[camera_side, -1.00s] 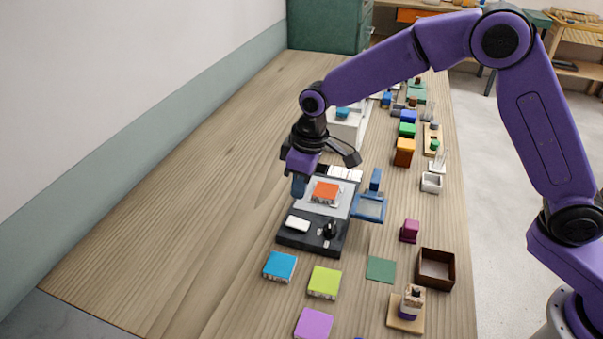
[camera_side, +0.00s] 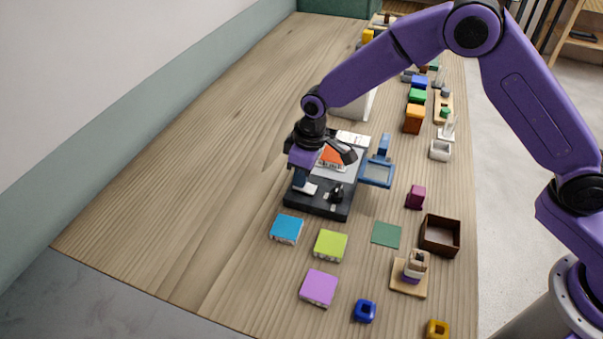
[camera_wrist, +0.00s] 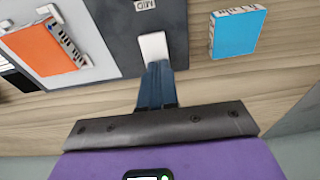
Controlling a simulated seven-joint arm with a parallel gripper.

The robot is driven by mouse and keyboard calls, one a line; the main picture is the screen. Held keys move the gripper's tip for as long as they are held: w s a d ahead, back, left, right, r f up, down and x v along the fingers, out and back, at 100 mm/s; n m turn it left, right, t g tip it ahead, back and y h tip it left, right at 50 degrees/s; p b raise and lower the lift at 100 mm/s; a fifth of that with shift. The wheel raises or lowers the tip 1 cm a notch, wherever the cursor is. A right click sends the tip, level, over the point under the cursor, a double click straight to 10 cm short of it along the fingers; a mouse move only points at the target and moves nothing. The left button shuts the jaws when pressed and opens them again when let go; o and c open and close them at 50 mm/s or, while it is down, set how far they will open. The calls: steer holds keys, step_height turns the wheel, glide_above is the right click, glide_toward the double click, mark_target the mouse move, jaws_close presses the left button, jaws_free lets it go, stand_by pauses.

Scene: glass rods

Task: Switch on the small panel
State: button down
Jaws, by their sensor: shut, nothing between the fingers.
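The small panel is a dark block (camera_side: 320,209) with a white rocker switch (camera_side: 307,188) on its left and a black knob (camera_side: 337,193) on its right. A grey plate with an orange block (camera_side: 330,158) on it adjoins its far side. My gripper (camera_side: 299,186) is shut and empty, pointing down at the switch's left end. In the wrist view the blue fingertips (camera_wrist: 156,66) are right at the end of the white switch (camera_wrist: 153,46), overlapping it in the picture. I cannot tell if they touch. A label reading MID (camera_wrist: 145,4) is on the dark panel (camera_wrist: 113,25).
A blue tray-like piece (camera_side: 377,173) stands right of the panel. Blue (camera_side: 286,229), lime (camera_side: 330,246) and violet (camera_side: 319,288) blocks lie in front. A brown open box (camera_side: 440,236) is at the right. The table left of the panel is clear.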

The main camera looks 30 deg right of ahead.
mark_target(312, 190)
steer(key=shift+f, duration=0.1)
steer(key=shift+a+f+g, duration=0.1)
steer(key=shift+f+g, duration=0.1)
steer(key=shift+g, duration=0.1)
steer(key=shift+s, duration=0.1)
steer(key=shift+s+d+r, duration=0.1)
steer(key=shift+s+d, duration=0.35)
steer(key=shift+d, duration=0.2)
steer(key=shift+r, duration=0.25)
step_height(312, 190, up, 14)
steer(key=shift+s+d+f, duration=0.2)
steer(key=shift+s+d, duration=0.2)
steer(key=shift+s, duration=0.05)
steer(key=shift+a, duration=0.1)
